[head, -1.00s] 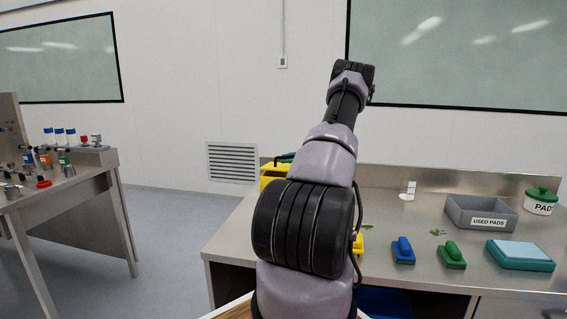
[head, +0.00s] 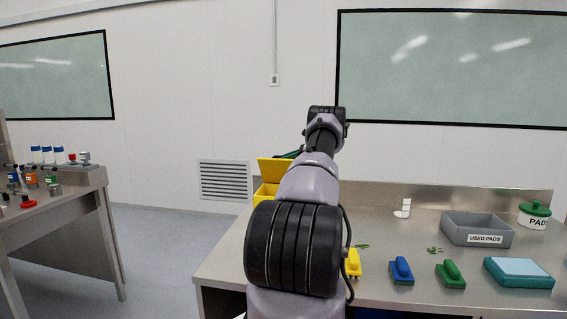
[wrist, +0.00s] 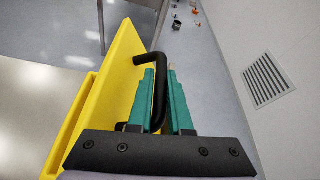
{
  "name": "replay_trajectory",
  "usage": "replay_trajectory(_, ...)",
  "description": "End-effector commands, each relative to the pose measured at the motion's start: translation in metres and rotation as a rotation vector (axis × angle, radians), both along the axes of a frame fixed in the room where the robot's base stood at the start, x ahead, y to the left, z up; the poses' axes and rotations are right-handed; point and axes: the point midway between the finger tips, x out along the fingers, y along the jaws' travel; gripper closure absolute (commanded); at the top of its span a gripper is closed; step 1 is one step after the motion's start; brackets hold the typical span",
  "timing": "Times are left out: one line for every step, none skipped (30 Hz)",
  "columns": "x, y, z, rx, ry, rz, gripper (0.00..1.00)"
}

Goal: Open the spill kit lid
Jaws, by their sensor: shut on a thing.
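The yellow spill kit (head: 264,190) stands at the back left of the steel bench, partly hidden behind my arm. Its yellow lid (head: 272,166) is raised and tilted, with a gap between it and the box. In the wrist view the lid (wrist: 118,85) is a slanted yellow panel left of my fingers, and part of the box (wrist: 72,122) shows beyond its left edge. A black bar handle (wrist: 158,82) stands out from the lid. My gripper (wrist: 161,72), with teal fingers, is shut on this handle. In the head view my arm hides most of the gripper.
On the bench are yellow (head: 353,262), blue (head: 401,270) and green (head: 450,274) handled blocks, a teal block with a pale top (head: 518,271), a grey used-pads tray (head: 478,230) and a pad jar (head: 534,215). Another bench (head: 60,200) stands left across open floor.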

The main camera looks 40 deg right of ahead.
Motion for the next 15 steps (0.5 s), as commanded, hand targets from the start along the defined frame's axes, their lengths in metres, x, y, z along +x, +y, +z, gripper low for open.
replay_trajectory(0.0017, -0.0028, 0.0001, -0.002, -0.001, -0.001, 1.0)
replay_trajectory(0.0027, -0.0038, 0.0002, -0.002, -0.001, 0.0, 1.0)
replay_trajectory(0.0038, -0.0051, 0.0004, -0.002, -0.002, -0.001, 1.0)
replay_trajectory(0.0045, -0.0059, 0.0003, -0.001, -0.001, -0.001, 1.0)
replay_trajectory(0.0051, -0.0067, 0.0008, -0.002, -0.001, -0.002, 1.0)
replay_trajectory(0.0059, -0.0076, 0.0012, -0.002, -0.001, -0.001, 1.0)
replay_trajectory(0.0062, -0.008, 0.0012, -0.002, -0.001, -0.001, 1.0)
replay_trajectory(0.0065, -0.0084, 0.0013, -0.002, -0.001, -0.001, 1.0)
replay_trajectory(0.0069, -0.009, 0.0014, -0.002, -0.001, -0.001, 1.0)
replay_trajectory(0.0071, -0.0092, 0.0015, -0.003, -0.002, -0.001, 1.0)
replay_trajectory(0.0072, -0.0094, 0.0015, -0.003, -0.002, -0.001, 1.0)
replay_trajectory(0.0073, -0.0096, 0.0014, -0.002, -0.001, -0.001, 1.0)
replay_trajectory(0.0075, -0.0096, 0.0013, -0.002, -0.001, -0.001, 1.0)
replay_trajectory(0.0075, -0.0096, 0.0013, -0.002, -0.001, -0.001, 1.0)
replay_trajectory(0.0075, -0.0096, 0.0013, -0.002, -0.001, -0.001, 1.0)
